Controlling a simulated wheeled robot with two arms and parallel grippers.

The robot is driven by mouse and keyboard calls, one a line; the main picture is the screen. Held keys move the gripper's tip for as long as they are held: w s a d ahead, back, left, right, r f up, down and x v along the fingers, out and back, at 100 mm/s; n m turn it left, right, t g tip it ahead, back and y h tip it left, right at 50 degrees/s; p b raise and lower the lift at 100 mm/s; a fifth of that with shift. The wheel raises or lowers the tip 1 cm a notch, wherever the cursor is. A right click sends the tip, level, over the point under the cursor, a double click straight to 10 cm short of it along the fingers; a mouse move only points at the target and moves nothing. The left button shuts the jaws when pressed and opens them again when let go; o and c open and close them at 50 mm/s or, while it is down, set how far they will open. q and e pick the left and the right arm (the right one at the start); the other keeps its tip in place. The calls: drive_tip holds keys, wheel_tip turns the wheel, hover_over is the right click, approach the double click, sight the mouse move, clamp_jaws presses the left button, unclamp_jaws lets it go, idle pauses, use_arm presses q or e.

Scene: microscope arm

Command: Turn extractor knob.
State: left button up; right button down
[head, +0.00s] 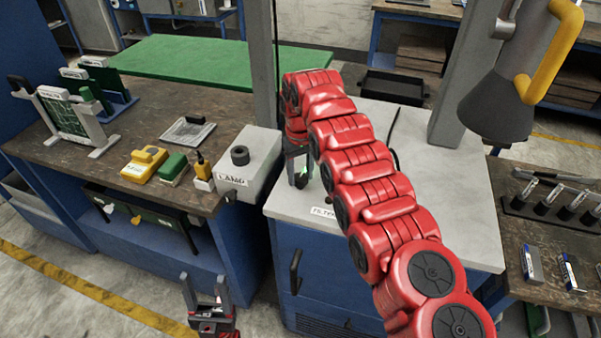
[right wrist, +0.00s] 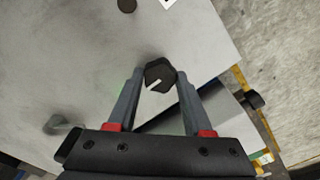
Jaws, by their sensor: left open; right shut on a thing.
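The black faceted knob (right wrist: 160,73) with a white pointer line shows in the right wrist view on a light grey top. My right gripper (right wrist: 158,80) is shut on it, with one finger on each side. In the head view the right gripper (head: 299,168) points down at the left part of the grey-topped cabinet (head: 440,190), and its fingers mostly hide the knob. The pointer line slants down to the left in the wrist view. My left gripper (head: 205,293) is open and empty, low in front of the cabinets.
A grey lamp box (head: 250,165) with a dark round knob stands left of my right gripper. A brown workbench (head: 95,170) with small devices is at the left. A microscope-like arm (head: 510,90) with a yellow handle hangs at the right. A black tray (head: 393,87) lies behind.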

sight(301, 177)
drive_tip(key=shift+n, duration=0.3)
drive_tip(key=shift+c, duration=1.5)
unclamp_jaws()
wheel_tip(301, 177, up, 5)
drive_tip(key=p, duration=0.2)
drive_tip(key=shift+p, duration=0.4)
wheel_tip(301, 177, up, 12)
drive_tip(key=p, duration=1.2)
drive_tip(key=shift+r+p, duration=0.2)
drive_tip(key=shift+p, duration=0.1)
